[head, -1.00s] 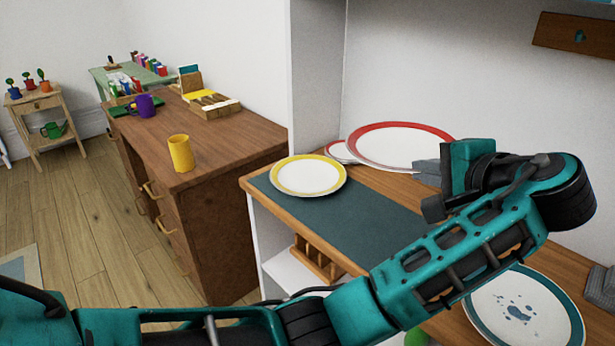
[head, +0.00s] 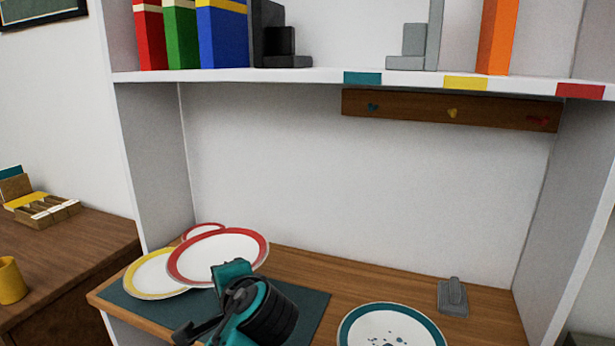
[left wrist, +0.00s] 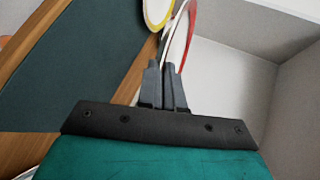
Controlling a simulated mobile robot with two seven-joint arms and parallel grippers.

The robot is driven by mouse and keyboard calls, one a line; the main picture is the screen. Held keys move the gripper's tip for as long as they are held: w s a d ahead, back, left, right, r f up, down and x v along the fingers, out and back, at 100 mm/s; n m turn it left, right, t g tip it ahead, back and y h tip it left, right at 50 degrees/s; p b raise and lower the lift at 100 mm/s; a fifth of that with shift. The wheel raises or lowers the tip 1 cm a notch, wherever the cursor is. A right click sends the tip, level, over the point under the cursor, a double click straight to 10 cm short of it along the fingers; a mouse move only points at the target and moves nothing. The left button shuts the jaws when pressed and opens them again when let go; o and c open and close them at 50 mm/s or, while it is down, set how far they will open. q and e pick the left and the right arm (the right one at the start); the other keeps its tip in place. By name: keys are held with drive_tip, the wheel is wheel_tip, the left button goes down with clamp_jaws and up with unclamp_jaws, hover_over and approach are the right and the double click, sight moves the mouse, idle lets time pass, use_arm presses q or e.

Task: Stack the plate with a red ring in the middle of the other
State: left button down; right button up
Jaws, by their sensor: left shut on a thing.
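My left gripper (head: 228,276) is shut on the rim of a large white plate with a red ring (head: 215,258) and holds it tilted. The gripper's closed fingers (left wrist: 165,85) show in the left wrist view, with the red rim (left wrist: 186,45) between them. A white plate with a yellow ring (head: 150,276) lies on the dark mat (head: 312,305), partly covered in view by the held plate. A white plate with a teal ring (head: 390,326) and blue specks lies at the front right. My right gripper is not in view.
A smaller red-ringed dish (head: 203,229) is partly hidden behind the held plate. A grey block (head: 453,297) stands on the wooden desktop (head: 395,285) at right. A shelf (head: 300,76) with books and a peg rail (head: 450,111) are above. The desktop's middle back is clear.

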use_arm(q)
drive_tip(key=s+a+m+t+h+p, duration=0.2)
drive_tip(key=s+a+m+h, duration=0.2)
drive_tip(key=s, duration=0.7)
drive_tip(key=m+h, duration=0.2)
drive_tip(key=h, duration=0.1)
drive_tip(key=shift+s+m, duration=0.3)
drive_tip(key=shift+m, duration=0.1)
